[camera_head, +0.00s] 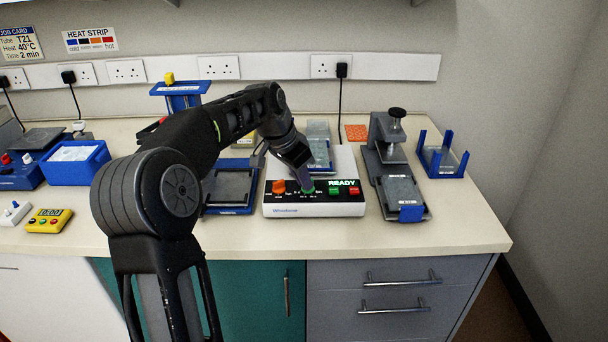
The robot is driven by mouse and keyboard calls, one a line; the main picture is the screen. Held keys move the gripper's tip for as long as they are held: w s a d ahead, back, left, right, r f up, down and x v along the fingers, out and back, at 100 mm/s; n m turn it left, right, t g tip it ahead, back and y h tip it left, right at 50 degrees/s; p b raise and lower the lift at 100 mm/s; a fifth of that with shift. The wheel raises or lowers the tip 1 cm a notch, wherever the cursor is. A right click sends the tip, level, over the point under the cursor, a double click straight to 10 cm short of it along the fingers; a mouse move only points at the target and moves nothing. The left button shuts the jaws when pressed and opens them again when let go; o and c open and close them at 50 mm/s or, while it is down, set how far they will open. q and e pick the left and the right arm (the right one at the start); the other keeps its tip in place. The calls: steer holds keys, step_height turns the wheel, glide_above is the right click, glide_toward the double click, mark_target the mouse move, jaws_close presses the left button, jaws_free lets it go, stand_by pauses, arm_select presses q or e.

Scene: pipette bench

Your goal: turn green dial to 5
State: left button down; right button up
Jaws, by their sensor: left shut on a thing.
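The green dial (308,191) is on the front panel of a white and black device (285,211) on the bench. My left gripper (307,187) points down onto the dial and is shut on it, hiding most of it. The numbers around the dial are too small to read, so its setting cannot be told. An orange dial (279,187) is to its left. The lit green display (344,183) reads READY, with a green and a red button (354,191) below it. My right gripper is not in view.
A grey press-like stand (389,150) is right of the device, and a blue-ended rack (441,160) beyond it. A grey and blue block (231,188) is close on the left. A blue ice box (76,165) and yellow timer (46,220) are far left. Bench at front right is clear.

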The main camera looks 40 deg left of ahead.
arm_select(q)
steer(key=m, duration=0.1)
steer(key=m+h+p, duration=0.1)
steer(key=m, duration=0.1)
steer(key=m+g+p, duration=0.1)
steer(key=shift+w+a+m+h, duration=0.15)
steer(key=shift+a+m+h, duration=0.15)
stand_by(0.4)
steer(key=c, duration=1.5)
jaws_free()
steer(key=shift+c, duration=0.2)
steer(key=shift+r, duration=0.1)
steer(key=v, duration=0.7)
steer(key=shift+r, duration=0.3)
